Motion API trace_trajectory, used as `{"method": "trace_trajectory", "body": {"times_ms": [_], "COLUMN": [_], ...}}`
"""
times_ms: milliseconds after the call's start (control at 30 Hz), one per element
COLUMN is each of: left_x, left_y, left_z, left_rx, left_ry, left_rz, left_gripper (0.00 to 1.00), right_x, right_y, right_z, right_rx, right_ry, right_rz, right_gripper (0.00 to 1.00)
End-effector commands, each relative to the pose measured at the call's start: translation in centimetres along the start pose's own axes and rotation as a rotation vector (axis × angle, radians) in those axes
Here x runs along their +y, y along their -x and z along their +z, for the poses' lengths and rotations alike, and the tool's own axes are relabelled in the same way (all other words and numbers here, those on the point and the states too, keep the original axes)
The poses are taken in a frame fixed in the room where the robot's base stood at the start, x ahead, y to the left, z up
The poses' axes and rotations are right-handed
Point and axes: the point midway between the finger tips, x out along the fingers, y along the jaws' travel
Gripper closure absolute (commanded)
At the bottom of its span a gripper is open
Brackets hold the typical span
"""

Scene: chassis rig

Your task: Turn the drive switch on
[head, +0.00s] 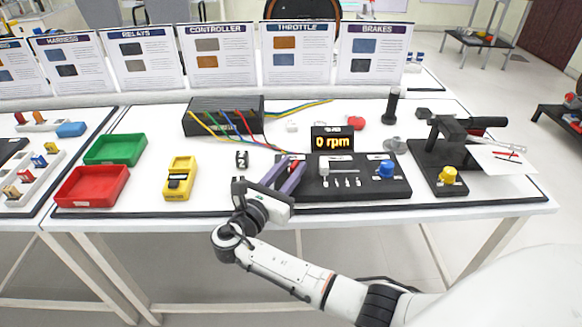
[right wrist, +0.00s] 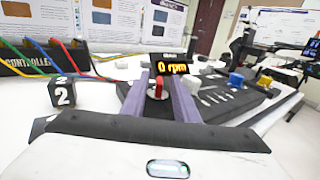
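A black control panel (head: 335,190) lies near the front edge of the table. A red lever switch (right wrist: 158,88) stands at its left end, seen between my fingers in the right wrist view; its label cannot be read. The display (head: 332,141) behind the panel reads 0 rpm. My right gripper (head: 291,172) is over the panel's left end. Its two purple fingers (right wrist: 164,92) are apart, one on each side of the red switch, with a gap visible. In the head view the fingers mostly hide the switch. My left gripper is not in view.
The panel also carries a white slider knob (head: 323,170), small toggles and a blue knob (head: 385,169). A block marked 2 (head: 242,160) and a yellow device (head: 180,178) stand left. The black controller (head: 205,105) with wires is behind. A pedal unit (head: 437,160) is right.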

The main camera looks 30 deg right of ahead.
Motion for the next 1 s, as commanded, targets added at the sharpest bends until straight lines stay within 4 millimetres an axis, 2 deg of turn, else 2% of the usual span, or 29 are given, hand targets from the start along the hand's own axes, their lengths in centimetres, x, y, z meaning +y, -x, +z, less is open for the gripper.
{"method": "trace_trajectory", "body": {"times_ms": [300,500,700,1000], "left_x": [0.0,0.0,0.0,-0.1], "left_y": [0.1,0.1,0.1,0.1], "left_z": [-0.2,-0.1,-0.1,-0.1], "left_rx": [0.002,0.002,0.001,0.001], "left_ry": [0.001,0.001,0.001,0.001], "left_rz": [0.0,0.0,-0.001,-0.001], "left_gripper": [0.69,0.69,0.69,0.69], "right_x": [0.1,0.0,0.0,0.0], "right_y": [6.0,8.9,9.7,9.7], "right_z": [-0.1,0.0,0.0,0.1], "right_rx": [0.003,0.001,-0.001,-0.001], "right_ry": [-0.001,-0.001,-0.001,-0.001], "right_rz": [0.003,0.001,0.0,0.0], "right_gripper": [0.73,0.73,0.73,0.73]}}
